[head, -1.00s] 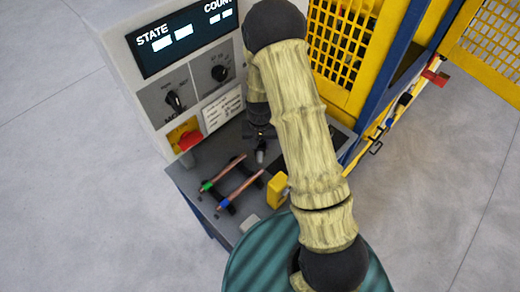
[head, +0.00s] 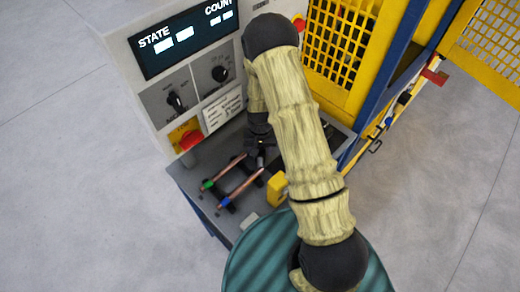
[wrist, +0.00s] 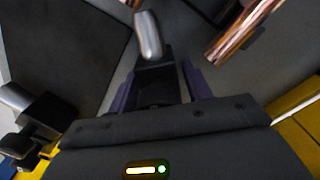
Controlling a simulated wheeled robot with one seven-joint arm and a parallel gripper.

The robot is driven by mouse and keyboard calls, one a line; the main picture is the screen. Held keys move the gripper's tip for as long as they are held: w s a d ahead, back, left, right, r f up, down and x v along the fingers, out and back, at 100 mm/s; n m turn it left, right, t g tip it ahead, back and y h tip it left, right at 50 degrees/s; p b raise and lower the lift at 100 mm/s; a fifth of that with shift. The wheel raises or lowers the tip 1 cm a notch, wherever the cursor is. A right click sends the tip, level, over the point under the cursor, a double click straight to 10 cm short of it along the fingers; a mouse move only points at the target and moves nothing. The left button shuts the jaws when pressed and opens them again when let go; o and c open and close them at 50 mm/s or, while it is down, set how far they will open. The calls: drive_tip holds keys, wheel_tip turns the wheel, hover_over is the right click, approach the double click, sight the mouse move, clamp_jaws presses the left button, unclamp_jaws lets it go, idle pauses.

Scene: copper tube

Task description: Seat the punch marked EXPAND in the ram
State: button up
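My gripper (wrist: 158,88) points down over the grey bench, its two dark purple fingers spread apart. Between them is a dark block with a rounded silver nose, a punch (wrist: 148,38). Whether the fingers touch it I cannot tell, and no marking on it is readable. The silver nose also shows in the head view (head: 261,161), just below my gripper (head: 259,145). A second silver piece with a black block (wrist: 18,98) is at the left of the wrist view. The ram is not clearly visible in either view.
Two copper tubes (head: 243,188) with green and blue ends lie on black supports, left of my gripper. A yellow block (head: 277,188) is close on the right. A control panel (head: 180,80) rises behind, and a yellow mesh guard (head: 340,50) stands right.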

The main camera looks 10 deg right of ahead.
drive_tip(key=shift+o, duration=0.5)
drive_tip(key=shift+r, duration=0.25)
wheel_tip(320, 180, up, 11)
drive_tip(key=b, duration=0.3)
drive_tip(key=shift+b, duration=0.4)
drive_tip(key=shift+r, duration=0.4)
drive_tip(key=shift+r, duration=0.15)
drive_tip(key=s+d+r+n+t, duration=0.1)
drive_tip(key=s+d+r, duration=0.1)
drive_tip(key=s+r, duration=0.3)
drive_tip(key=s+d+r+n+t, duration=0.1)
drive_tip(key=s+r, duration=0.4)
drive_tip(key=s, duration=0.5)
drive_tip(key=shift+d+t, duration=0.3)
drive_tip(key=shift+d, duration=0.05)
